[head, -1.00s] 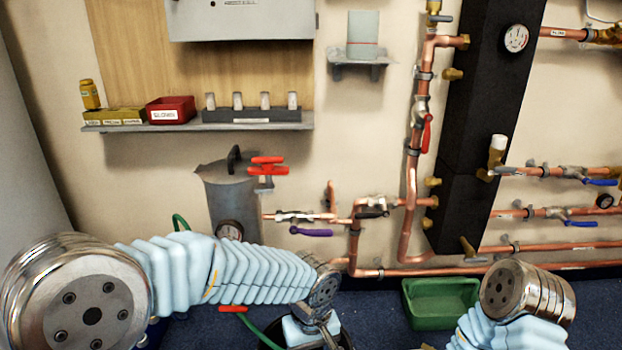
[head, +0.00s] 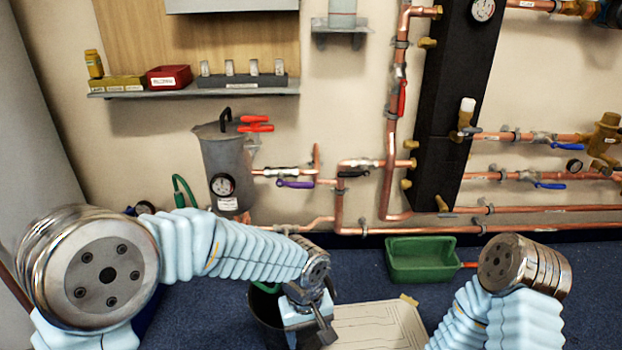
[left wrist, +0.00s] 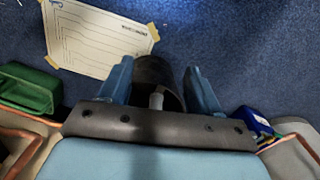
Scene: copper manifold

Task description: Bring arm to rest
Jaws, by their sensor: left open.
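My left arm, in a pale blue ribbed sleeve, reaches in from the left in the head view. My left gripper (head: 318,318) points down at its end, in front of a dark bucket (head: 265,309) on the floor. In the left wrist view my left gripper (left wrist: 158,85) has its two blue fingers spread apart, with nothing held between them. The dark bucket (left wrist: 155,72) shows beyond and between the fingers. My right arm shows at the lower right of the head view, but its gripper is out of frame.
A paper sheet (head: 372,326) is taped to the blue carpet right of the bucket. A green tub (head: 428,262) stands near the wall. Copper pipes with valves (head: 340,190), a grey vessel with a gauge (head: 226,165) and a shelf (head: 190,92) are on the wall.

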